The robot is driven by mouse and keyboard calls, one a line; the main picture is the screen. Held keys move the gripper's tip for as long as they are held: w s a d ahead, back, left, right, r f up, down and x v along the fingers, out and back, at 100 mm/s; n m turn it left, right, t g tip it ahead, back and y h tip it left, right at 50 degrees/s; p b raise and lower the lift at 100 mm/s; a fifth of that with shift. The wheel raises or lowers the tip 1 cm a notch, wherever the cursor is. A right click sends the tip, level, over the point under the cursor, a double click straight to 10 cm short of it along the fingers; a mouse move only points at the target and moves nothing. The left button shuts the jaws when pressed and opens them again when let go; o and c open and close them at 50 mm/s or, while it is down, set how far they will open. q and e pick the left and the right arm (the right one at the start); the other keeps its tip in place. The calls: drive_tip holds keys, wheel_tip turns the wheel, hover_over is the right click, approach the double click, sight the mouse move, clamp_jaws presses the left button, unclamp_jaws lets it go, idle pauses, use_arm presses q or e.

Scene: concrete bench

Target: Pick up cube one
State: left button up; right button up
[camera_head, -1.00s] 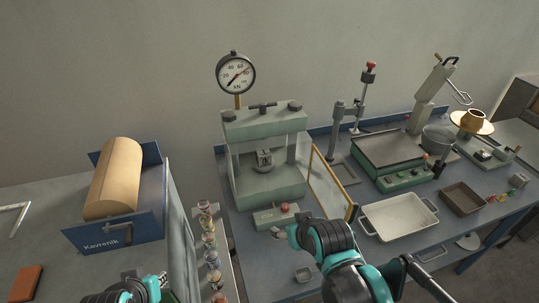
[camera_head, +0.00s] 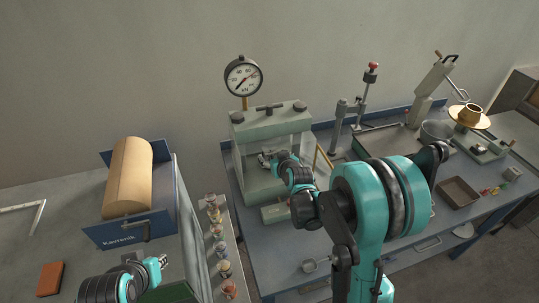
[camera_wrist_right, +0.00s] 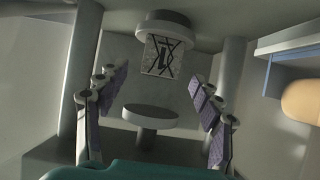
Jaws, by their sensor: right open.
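Cube one (camera_wrist_right: 163,55), a small pale cube with black markings, sits inside the grey-green press (camera_head: 270,125). In the right wrist view, which looks upside down, it rests against one round platen (camera_wrist_right: 165,22). The other platen (camera_wrist_right: 150,117) is apart from it. My right gripper (camera_wrist_right: 156,80) is open and reaches into the press. Its purple-padded fingers stand on either side, short of the cube and not touching it. In the head view my right gripper (camera_head: 268,160) largely hides the cube. My left gripper (camera_head: 161,262) is low at the left, far from the press; its jaws are unclear.
Press posts (camera_wrist_right: 80,75) stand close to both sides of my right gripper. A yellow-framed guard (camera_head: 324,157) stands at the press's right, partly behind my arm. Several jars (camera_head: 218,232) line the left edge. A brown tray (camera_head: 459,192) lies to the right.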

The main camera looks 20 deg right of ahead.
sight(271, 153)
drive_tip(key=b+x, duration=0.1)
drive_tip(key=x, duration=0.4)
drive_tip(key=shift+w+b, duration=0.4)
drive_tip(key=shift+s+r, duration=0.1)
drive_tip(key=shift+s, duration=0.05)
drive_tip(key=shift+c, duration=0.6)
drive_tip(key=c, duration=1.4)
